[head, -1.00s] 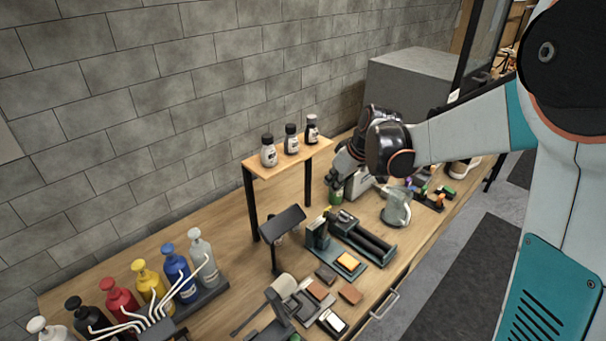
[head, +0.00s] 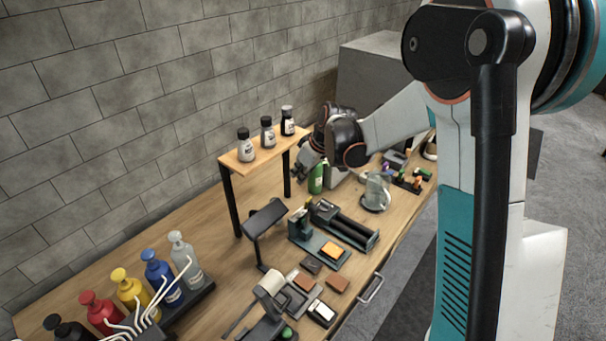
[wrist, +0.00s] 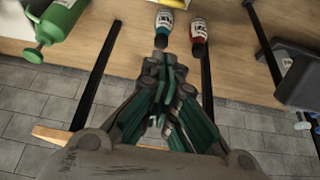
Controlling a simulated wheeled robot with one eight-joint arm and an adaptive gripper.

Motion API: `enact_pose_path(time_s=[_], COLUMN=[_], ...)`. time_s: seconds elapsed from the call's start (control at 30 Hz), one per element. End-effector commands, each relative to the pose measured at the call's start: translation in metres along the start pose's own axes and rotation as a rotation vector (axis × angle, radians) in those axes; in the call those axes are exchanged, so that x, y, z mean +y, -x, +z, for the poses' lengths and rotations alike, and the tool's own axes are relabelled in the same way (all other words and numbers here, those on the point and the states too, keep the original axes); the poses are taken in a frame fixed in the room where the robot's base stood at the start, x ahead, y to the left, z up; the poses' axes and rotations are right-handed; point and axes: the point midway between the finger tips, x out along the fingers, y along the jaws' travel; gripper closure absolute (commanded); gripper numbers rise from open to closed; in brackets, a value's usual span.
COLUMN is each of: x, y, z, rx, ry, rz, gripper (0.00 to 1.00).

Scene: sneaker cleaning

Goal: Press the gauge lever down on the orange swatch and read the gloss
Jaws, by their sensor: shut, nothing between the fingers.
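An orange swatch-like block (head: 331,250) sits on the dark teal base of a bench device (head: 300,228) in the middle of the bench. A pale cylindrical head on a dark stand (head: 268,285), with a thin rod to its left, stands nearer the front; I cannot tell whether this is the gauge or where its lever is. No gloss reading is legible. My gripper (head: 306,168) is beyond the orange block, by a green bottle (head: 317,180) and the raised shelf. In the wrist view my gripper (wrist: 165,72) has its fingers together and empty, with small bottles past the tips.
Brown swatches (head: 337,283) and a small white-faced device (head: 321,313) lie near the front edge. A dark tilted panel on a post (head: 264,218) stands left of the device. Pump bottles (head: 160,276) fill the bench's left end. A shelf (head: 240,166) holds three bottles.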

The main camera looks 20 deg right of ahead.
Motion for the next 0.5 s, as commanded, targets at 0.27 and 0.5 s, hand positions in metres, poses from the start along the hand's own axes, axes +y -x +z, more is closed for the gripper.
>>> enact_pose_path(time_s=[0.27, 0.5], x=[0.000, 0.000], y=[-0.058, -0.054], z=[0.000, 0.027], rx=[0.000, 0.000], ry=[0.001, -0.003], rz=[-0.001, 0.001], gripper=[1.00, 1.00])
